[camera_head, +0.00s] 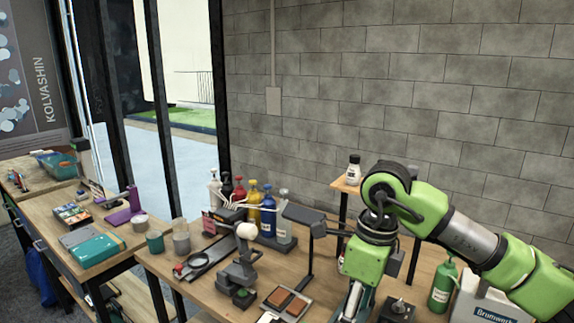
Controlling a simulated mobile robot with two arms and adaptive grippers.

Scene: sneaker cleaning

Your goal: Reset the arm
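My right arm, green with grey and black joints, comes in from the right and bends downward over the workbench (160,262). My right gripper (352,304) points down near the lower edge of the view. Its fingertips are small and partly cut off, so I cannot tell whether it is open or shut, or whether it holds anything. My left arm and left gripper are not in view.
Several coloured bottles (252,206) stand at the back of the bench. A side table (110,268) is at left.

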